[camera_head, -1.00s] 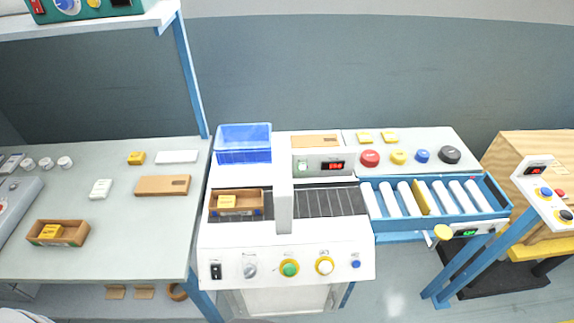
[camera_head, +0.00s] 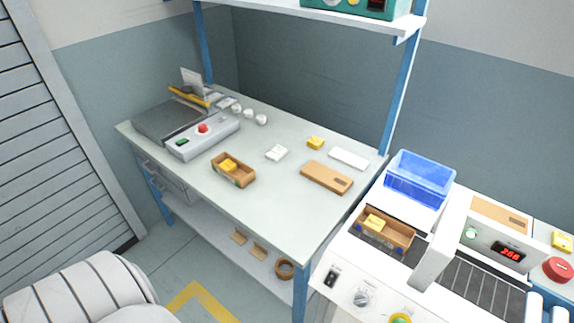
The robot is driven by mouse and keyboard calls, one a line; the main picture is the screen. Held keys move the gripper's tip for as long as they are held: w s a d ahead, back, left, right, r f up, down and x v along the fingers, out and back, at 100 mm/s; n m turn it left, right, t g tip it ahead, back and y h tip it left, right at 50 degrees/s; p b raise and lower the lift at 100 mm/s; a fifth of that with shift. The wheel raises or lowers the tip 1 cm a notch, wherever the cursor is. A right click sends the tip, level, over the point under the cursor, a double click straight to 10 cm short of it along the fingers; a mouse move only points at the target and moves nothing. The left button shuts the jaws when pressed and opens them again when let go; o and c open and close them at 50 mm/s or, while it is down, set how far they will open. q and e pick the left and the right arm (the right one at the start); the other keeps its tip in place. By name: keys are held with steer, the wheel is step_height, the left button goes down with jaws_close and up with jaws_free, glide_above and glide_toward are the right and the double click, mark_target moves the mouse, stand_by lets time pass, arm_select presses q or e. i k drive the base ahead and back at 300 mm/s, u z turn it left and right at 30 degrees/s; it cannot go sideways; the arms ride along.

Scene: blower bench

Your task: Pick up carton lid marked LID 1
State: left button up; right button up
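A flat brown carton lid (camera_head: 326,177) lies on the grey workbench, right of the middle. It has a small dark patch near one end, and no lettering on it is readable. A similar brown lid (camera_head: 499,213) lies on top of the white machine at the right. I cannot tell from the markings which one is LID 1. An open brown carton (camera_head: 234,178) with a yellow item inside stands on the bench left of the first lid. Another open carton (camera_head: 384,238) with a yellow item sits on the machine's belt. Neither of my grippers is in view.
The workbench (camera_head: 250,210) also holds a white block (camera_head: 276,153), a yellow block (camera_head: 315,143), a white slab (camera_head: 349,159) and a sealer-like device (camera_head: 203,137). A blue bin (camera_head: 419,179) stands right of the bench. A blue post (camera_head: 403,90) rises at the back right corner.

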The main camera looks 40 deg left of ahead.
mark_target(338, 184)
steer(key=u, duration=2.8)
steer(key=i, duration=1)
steer(key=z, duration=3.3)
